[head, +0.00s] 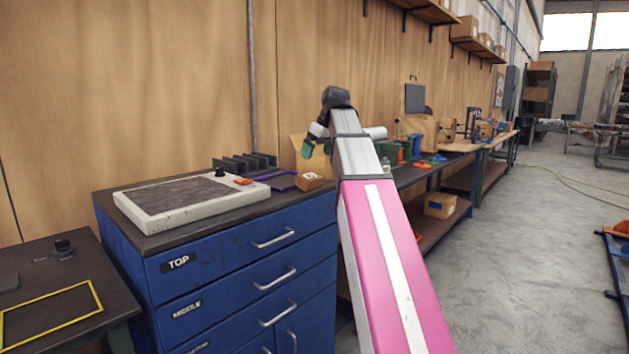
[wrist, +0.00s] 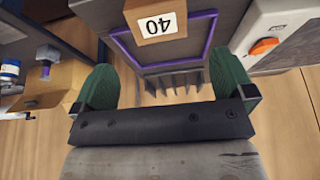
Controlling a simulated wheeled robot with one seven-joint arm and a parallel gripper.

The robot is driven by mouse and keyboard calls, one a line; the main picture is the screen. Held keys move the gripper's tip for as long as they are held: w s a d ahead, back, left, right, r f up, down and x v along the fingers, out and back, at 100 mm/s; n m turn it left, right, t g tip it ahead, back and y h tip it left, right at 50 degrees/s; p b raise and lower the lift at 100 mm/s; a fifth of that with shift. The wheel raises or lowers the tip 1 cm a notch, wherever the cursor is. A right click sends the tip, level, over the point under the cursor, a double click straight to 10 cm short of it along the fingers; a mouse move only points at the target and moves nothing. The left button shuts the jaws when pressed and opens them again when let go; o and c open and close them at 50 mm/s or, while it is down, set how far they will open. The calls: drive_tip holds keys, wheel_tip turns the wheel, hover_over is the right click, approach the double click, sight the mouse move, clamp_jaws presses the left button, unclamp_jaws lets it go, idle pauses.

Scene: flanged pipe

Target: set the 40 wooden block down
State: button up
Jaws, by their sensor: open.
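A grey-topped white box (head: 185,198) with an orange knob (head: 243,181) fills the cabinet's left part. A dark slotted rack (head: 245,164) stands behind, and an open cardboard box (head: 312,158) is beyond. A yellow outline (head: 52,314) lies on the lower left table.

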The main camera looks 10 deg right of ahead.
sight(309, 175)
drive_tip(key=shift+x, duration=5.35)
drive_tip(key=shift+w+r, duration=0.1)
drive_tip(key=shift+w, duration=0.05)
drive_tip(key=c, duration=0.9)
drive_tip(key=shift+o, duration=0.2)
